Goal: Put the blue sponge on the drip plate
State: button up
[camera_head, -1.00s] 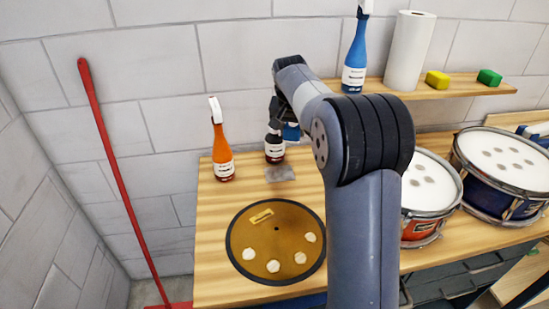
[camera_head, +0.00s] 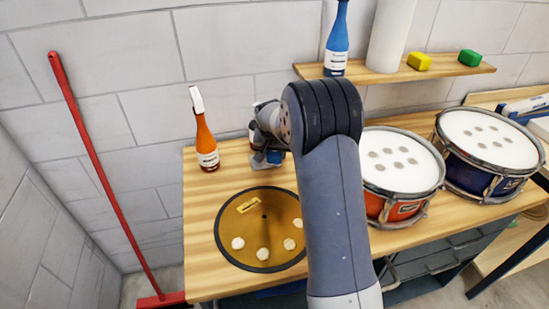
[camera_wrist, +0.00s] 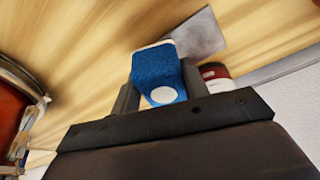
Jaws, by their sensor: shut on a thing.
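The blue sponge (camera_wrist: 158,72) is held between the two dark fingers of my gripper (camera_wrist: 162,84). Its near end shows a white round spot. A flat grey square plate (camera_wrist: 200,36), which looks like the drip plate, lies on the wooden bench just beyond the sponge in the wrist view. In the head view my gripper covers most of that spot. I cannot tell whether sponge and plate touch.
An orange spray bottle (camera_head: 207,150) stands left of my gripper. A dark bottle with a white label (camera_wrist: 214,74) is close beside the plate. A round amber disc (camera_head: 245,225) with white spots lies in front. Drums (camera_head: 402,160) stand to the right.

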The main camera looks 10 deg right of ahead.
aim_at(275, 160)
jog(key=shift+f, duration=1.35)
jog(key=shift+f, duration=0.1)
jog(key=shift+f, duration=0.15)
jog(key=o, duration=1)
jog(key=shift+r, duration=0.6)
jog(key=b+v, duration=0.1)
jog(key=v, duration=1)
jog(key=shift+s+r, duration=0.15)
jog(key=shift+s, duration=0.05)
jog(key=shift+a, duration=0.1)
